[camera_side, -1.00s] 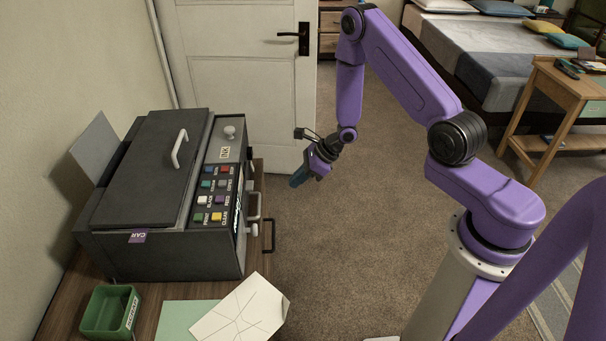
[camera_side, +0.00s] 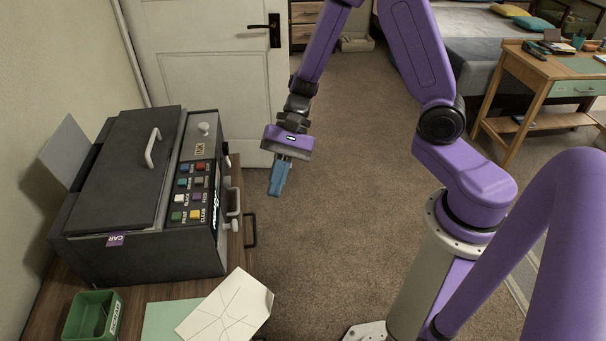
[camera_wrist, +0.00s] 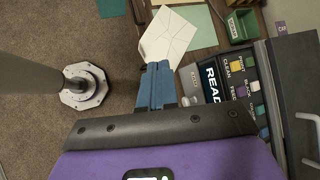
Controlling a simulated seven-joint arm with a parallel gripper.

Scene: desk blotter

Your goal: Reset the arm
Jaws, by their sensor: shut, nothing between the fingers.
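My purple arm ends in my gripper (camera_side: 276,190), with blue fingers pointing down. It hangs in free air over the carpet, to the right of the dark machine (camera_side: 121,212) and apart from it. The fingers are closed together with nothing between them. In the wrist view my gripper (camera_wrist: 156,68) shows as two blue fingers side by side. Beyond their tips there lies the white sheet with lines (camera_wrist: 172,32).
The machine has a lid handle, coloured buttons and side handles on the wooden desk (camera_side: 45,305). A green bin (camera_side: 92,316), a pale green sheet (camera_side: 170,320) and the lined sheet (camera_side: 228,307) lie in front. A white door (camera_side: 205,75) stands behind.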

